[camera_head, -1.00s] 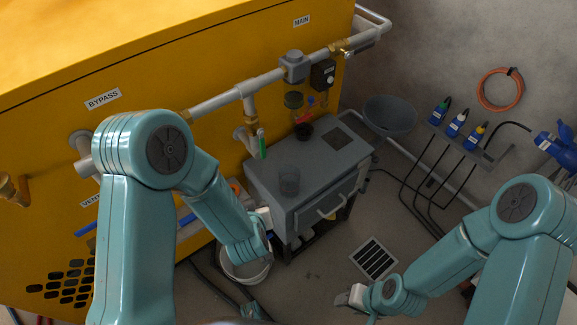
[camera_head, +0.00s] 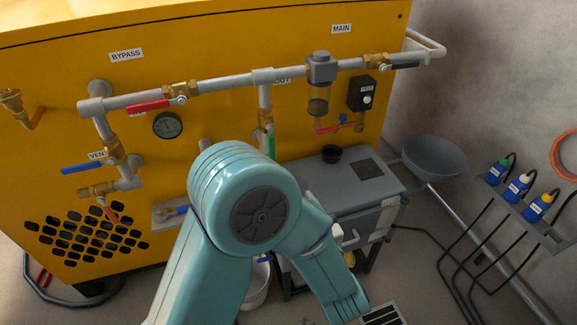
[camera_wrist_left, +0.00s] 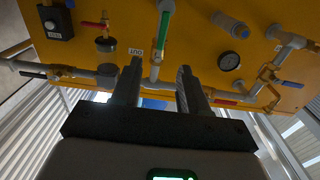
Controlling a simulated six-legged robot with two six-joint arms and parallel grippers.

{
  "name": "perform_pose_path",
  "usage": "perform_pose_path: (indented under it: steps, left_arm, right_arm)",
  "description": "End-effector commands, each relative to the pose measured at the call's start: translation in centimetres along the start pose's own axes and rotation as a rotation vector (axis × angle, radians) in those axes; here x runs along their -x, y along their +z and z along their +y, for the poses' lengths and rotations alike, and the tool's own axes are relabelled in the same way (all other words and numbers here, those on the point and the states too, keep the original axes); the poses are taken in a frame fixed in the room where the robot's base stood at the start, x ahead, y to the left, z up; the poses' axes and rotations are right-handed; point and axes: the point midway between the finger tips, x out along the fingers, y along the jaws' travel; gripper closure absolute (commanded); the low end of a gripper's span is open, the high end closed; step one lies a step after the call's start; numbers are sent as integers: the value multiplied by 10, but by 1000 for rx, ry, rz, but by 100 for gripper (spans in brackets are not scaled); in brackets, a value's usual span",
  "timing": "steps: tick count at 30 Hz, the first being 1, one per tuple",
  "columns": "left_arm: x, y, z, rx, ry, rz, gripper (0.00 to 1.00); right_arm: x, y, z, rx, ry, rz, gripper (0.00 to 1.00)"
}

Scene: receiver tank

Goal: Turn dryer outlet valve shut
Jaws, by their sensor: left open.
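The valve by the OUT label has a green handle (camera_head: 271,146) and a brass body (camera_head: 265,121) on the vertical pipe below the main line. The handle hangs down, roughly along the pipe. In the left wrist view, which is upside down, the green handle (camera_wrist_left: 166,20) and OUT label (camera_wrist_left: 135,51) show beyond my fingers. My left gripper (camera_wrist_left: 160,68) is open and empty; the valve lies ahead of the gap, apart from the fingers. In the head view my left arm covers the area below the handle, and the fingertips cannot be made out. My right gripper is out of view.
A red-handled bypass valve (camera_head: 150,105), a blue-handled vent valve (camera_head: 82,168) and a gauge (camera_head: 167,125) are to the left. A filter bowl (camera_head: 319,88) and red-handled drain (camera_head: 333,127) are to the right. A grey cabinet (camera_head: 350,185) with a black cup (camera_head: 331,153) stands below.

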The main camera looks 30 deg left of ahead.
Motion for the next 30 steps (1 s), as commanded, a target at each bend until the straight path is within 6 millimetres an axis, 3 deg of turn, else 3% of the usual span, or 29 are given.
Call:
perform_pose_path:
  steps: [5,15,21,30]
  left_arm:
    - [-24,1,-8,2,-12,1,56]
    - [-106,2,-10,2,-11,1,56]
    - [-144,1,-8,1,-7,2,56]
    - [-165,0,-4,0,-2,1,56]
  right_arm:
    - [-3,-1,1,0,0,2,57]
    - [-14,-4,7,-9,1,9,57]
    - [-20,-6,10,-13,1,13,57]
    - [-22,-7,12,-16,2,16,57]
